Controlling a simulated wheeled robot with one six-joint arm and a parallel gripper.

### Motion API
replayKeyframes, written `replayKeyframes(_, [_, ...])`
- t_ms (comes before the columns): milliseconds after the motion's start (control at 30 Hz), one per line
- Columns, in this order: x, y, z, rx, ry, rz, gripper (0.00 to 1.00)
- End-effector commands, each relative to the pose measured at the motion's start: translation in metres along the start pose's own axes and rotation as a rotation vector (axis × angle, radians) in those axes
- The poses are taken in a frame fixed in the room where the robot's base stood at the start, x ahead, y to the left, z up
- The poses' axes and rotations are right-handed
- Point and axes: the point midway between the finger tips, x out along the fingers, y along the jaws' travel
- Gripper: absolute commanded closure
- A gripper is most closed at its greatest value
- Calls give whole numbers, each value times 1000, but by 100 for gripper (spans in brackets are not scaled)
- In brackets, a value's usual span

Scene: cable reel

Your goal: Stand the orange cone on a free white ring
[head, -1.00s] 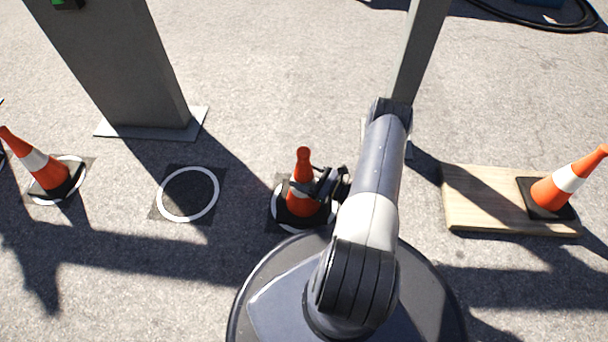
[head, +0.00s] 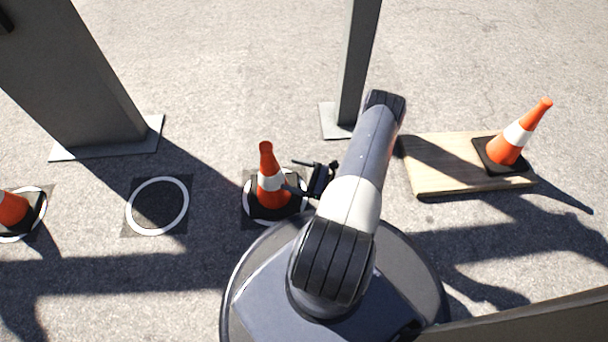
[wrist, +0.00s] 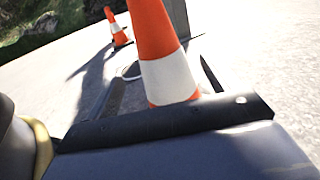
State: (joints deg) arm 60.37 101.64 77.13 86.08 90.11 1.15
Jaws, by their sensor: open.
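An orange cone (head: 268,182) with a white band stands upright on its black base, inside a white ring (head: 247,201) on a dark mat. It is large and close in the wrist view (wrist: 150,35). My gripper (head: 295,176) is open just right of this cone, its fingers pointing at it. I cannot tell whether the near finger touches the cone. A second white ring (head: 129,212) on the left is empty. Another cone (head: 10,209) stands on a ring at the left edge, partly cut off. A third cone (head: 515,140) stands on a wooden board.
The wooden board (head: 425,180) lies flat at the right. A wide grey post (head: 75,80) and a thin grey post (head: 357,65) rise from base plates behind the row. Open pavement lies between the posts.

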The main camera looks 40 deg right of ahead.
Motion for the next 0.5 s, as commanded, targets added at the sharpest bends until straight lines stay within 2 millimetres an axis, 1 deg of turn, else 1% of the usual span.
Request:
replayKeyframes(33, [-9,0,2,1,0,-5,15])
replayKeyframes(200, [-26,0,0,1,0,-2,15])
replayKeyframes(300, [-32,0,0,2,0,0,15])
replayKeyframes(500, [-34,0,0,2,0,1,15])
